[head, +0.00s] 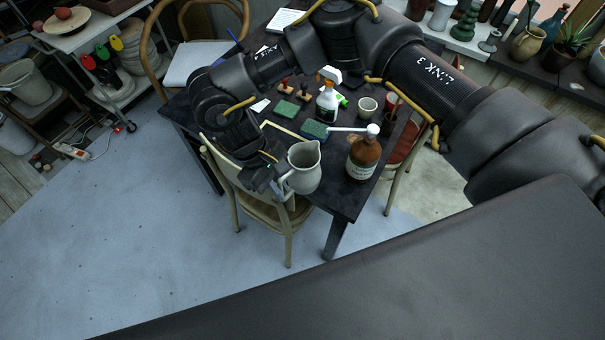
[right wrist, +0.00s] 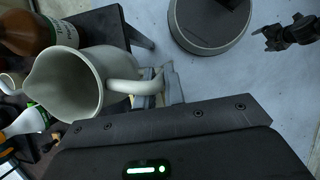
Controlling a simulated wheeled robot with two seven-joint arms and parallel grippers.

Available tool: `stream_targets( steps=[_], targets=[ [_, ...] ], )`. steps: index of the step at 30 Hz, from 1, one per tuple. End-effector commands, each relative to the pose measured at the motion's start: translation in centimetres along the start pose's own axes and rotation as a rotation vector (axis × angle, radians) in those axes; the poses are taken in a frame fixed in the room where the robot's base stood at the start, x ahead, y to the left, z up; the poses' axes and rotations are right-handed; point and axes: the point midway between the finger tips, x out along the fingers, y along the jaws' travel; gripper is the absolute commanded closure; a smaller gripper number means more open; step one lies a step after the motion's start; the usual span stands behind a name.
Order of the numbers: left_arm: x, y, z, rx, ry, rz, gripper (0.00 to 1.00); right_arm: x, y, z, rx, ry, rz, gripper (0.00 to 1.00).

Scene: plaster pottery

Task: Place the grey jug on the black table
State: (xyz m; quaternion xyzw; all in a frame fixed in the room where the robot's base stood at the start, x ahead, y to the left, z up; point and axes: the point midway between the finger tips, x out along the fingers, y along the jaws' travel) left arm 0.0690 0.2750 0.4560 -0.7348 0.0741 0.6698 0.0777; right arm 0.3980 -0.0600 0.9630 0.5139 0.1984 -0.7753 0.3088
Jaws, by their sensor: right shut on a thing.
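The grey jug (head: 304,168) is upright or nearly so, near the front edge of the black table (head: 343,200) in the head view. My right gripper (head: 277,181) is shut on the jug's handle, at the jug's left side. The right wrist view shows the jug (right wrist: 68,85) with its open mouth toward the camera and the handle between the fingers (right wrist: 155,88). I cannot tell whether its base touches the table. My left gripper (right wrist: 268,38) shows small and dark in the right wrist view, away from the jug; its jaws are unclear.
A brown pump bottle (head: 363,158) stands close right of the jug. Behind are a spray bottle (head: 327,104), a white cup (head: 367,107), green sponges (head: 314,130) and stamps (head: 285,86). A wooden chair (head: 262,212) stands at the table's front edge. The front right corner is bare.

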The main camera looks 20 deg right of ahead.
Motion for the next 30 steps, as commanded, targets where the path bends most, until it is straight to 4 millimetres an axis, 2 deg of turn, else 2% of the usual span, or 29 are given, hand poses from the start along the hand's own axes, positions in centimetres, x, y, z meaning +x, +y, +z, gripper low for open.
stream_targets(
  steps=[1, 5, 7, 12, 16, 23, 26, 30],
  targets=[
    [1.9, 0.0, 0.2, 0.000, 0.000, 0.000, 0.10, 1.5, 1.5, -0.5, 0.006, 0.002, 0.001, 1.00],
    [4.3, 0.1, 0.4, 0.000, 0.000, 0.000, 0.10, 3.0, 4.7, -0.7, 0.007, 0.001, 0.000, 1.00],
    [5.9, 0.1, 0.5, 0.000, 0.000, 0.001, 0.10, 4.5, 5.4, -1.2, 0.003, 0.000, 0.000, 1.00],
    [8.2, 0.3, 0.7, 0.000, 0.000, 0.002, 0.10, 6.2, 7.3, -1.7, 0.003, 0.001, 0.000, 1.00],
    [8.9, 0.3, 0.7, 0.000, 0.000, 0.002, 0.10, 6.8, 8.0, -1.8, 0.001, 0.001, 0.001, 1.00],
    [9.0, 0.3, 0.7, 0.000, 0.001, 0.001, 0.10, 6.8, 8.2, -1.8, 0.001, 0.000, 0.001, 1.00],
    [9.7, 0.3, 0.8, 0.000, 0.001, 0.001, 0.10, 7.4, 8.5, -2.0, 0.002, 0.000, 0.001, 1.00],
    [11.6, 0.2, 1.0, 0.000, 0.001, 0.000, 0.10, 9.0, 9.0, -2.6, 0.000, 0.000, 0.000, 1.00]
  ],
)
